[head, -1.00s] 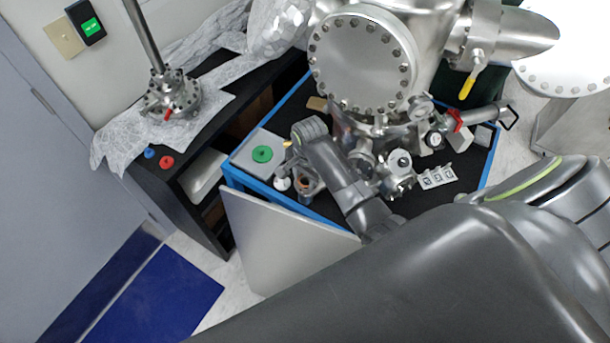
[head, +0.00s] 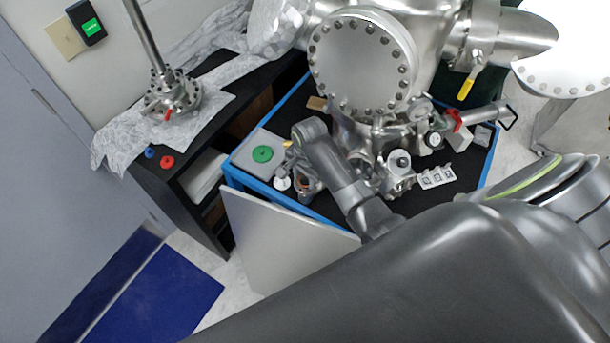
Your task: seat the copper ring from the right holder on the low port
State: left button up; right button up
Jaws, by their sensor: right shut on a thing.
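My right arm reaches in from the lower right over the blue-edged cart. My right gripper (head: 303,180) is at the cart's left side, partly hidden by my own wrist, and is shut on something. A small copper-coloured spot, likely the copper ring (head: 303,184), shows there; its exact fit in the jaws is too small to tell. A white slotted block (head: 437,177), possibly a holder, stands on the cart's right side. I cannot make out which opening is the low port among the metal fittings (head: 372,140) under the chamber. My left gripper is not in view.
The steel chamber's bolted round flange (head: 362,62) overhangs the cart (head: 335,222). A grey block with a green disc (head: 262,154) and a white round knob (head: 283,183) sit close by my right gripper. Red-handled (head: 453,118) and yellow-handled (head: 466,88) valves stick out at right.

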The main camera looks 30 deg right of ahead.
jog(key=shift+f, duration=0.5)
dwell(0.8)
jog(key=o, duration=1.1)
jog(key=shift+a+f, duration=0.1)
jog(key=shift+s, duration=0.15)
